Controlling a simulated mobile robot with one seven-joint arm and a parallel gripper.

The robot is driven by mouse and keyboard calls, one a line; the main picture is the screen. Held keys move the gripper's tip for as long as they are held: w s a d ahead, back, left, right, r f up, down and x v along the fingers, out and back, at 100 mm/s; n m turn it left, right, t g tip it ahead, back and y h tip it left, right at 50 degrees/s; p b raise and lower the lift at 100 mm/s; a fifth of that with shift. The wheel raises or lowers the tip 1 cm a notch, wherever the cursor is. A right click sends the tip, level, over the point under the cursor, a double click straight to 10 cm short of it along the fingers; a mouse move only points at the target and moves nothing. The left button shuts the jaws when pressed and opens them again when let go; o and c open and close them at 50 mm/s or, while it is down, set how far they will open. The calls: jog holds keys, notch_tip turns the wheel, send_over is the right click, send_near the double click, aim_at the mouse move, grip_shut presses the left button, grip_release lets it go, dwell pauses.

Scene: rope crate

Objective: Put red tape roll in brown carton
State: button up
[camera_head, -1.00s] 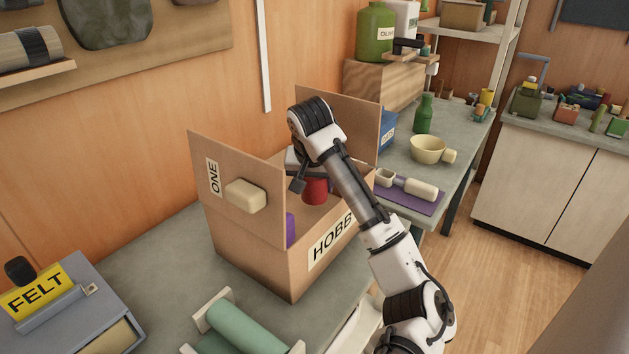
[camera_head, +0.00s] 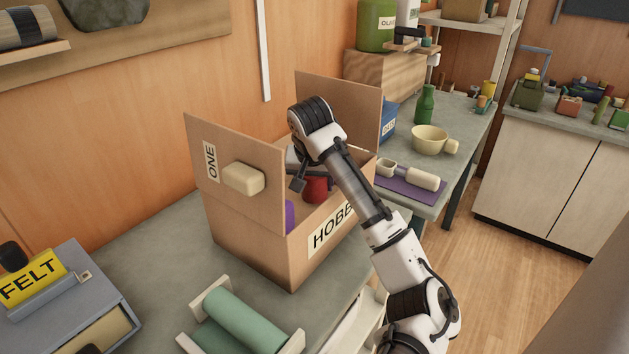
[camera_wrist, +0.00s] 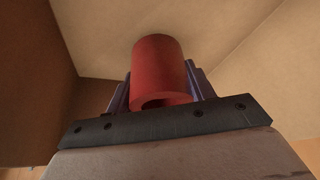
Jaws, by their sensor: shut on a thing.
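The red tape roll (camera_head: 316,189) is held by my gripper (camera_head: 304,186) at the opening of the brown carton (camera_head: 262,243). In the wrist view the red tape roll (camera_wrist: 160,70) sits between the two fingers of my gripper (camera_wrist: 160,92), with the carton's tan inner walls (camera_wrist: 95,35) around it. The carton's flaps stand open, and its front reads HOBB, partly covered by my arm. The fingertips are partly hidden in the head view. I cannot tell whether the roll touches the carton floor.
A purple thing (camera_head: 290,216) shows inside the carton near its left flap. A cream block (camera_head: 243,178) is on that flap's outer face. A green roll on a stand (camera_head: 243,318) is in front, and a grey FELT box (camera_head: 65,300) is at left. A cream bowl (camera_head: 432,139) stands at right.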

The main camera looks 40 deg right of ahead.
jog(key=shift+f, duration=0.4)
jog(key=o, duration=1.3)
jog(key=v, duration=1.4)
jog(key=shift+a+f+p, duration=0.1)
jog(key=shift+p, duration=0.3)
jog(key=shift+w, duration=0.1)
